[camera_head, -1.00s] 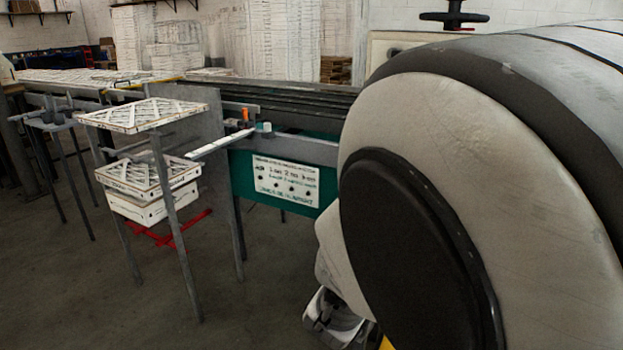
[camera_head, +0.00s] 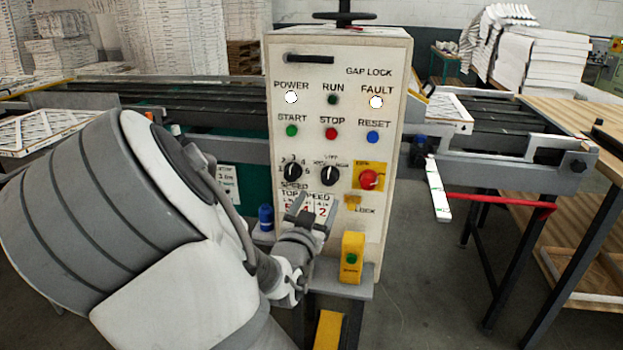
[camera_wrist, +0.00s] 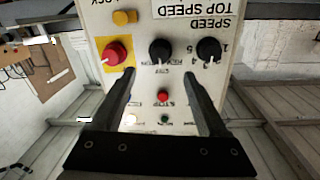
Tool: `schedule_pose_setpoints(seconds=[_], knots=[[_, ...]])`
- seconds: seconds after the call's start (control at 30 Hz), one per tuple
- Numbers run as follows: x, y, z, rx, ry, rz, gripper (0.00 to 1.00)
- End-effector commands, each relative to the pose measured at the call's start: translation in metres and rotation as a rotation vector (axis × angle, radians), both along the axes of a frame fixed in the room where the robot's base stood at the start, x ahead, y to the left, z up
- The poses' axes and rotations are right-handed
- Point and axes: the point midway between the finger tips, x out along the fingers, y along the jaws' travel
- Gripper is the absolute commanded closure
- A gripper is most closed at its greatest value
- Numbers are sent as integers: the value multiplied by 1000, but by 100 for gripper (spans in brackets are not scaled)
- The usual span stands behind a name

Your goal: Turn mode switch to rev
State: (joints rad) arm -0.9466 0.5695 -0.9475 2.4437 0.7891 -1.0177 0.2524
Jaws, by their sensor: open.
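The white control panel (camera_head: 340,60) faces me. The mode switch (camera_head: 328,173) is the right one of two black knobs, under a small label that seems to read OFF. Its pointer seems to aim towards that label, but is small. The speed knob (camera_head: 293,173) is to its left. My gripper (camera_head: 312,208) is below the knobs, in front of the TOP SPEED label. In the wrist view, upside down, the mode switch (camera_wrist: 160,50) appears between and beyond the fingertips of my open, empty gripper (camera_wrist: 159,76); no contact shows.
A red emergency button (camera_head: 368,179) on a yellow plate is right of the mode switch. Green, red and blue buttons sit above. The power lamp (camera_head: 291,97) and fault lamp (camera_head: 376,102) glow white. A yellow box (camera_head: 352,258) with a green button stands below right.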

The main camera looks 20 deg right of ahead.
Motion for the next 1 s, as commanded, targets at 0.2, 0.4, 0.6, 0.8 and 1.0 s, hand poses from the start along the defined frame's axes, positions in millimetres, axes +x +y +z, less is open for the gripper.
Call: schedule_pose_setpoints(seconds=[0.2,0.4,0.6,0.8,1.0], knots=[[38,-31,-1,-4,-2,-4,23],[65,-51,-1,-3,-2,-1,23],[78,-60,0,-2,0,0,23],[80,-61,0,-1,1,0,23],[79,-61,0,-1,0,1,40]])
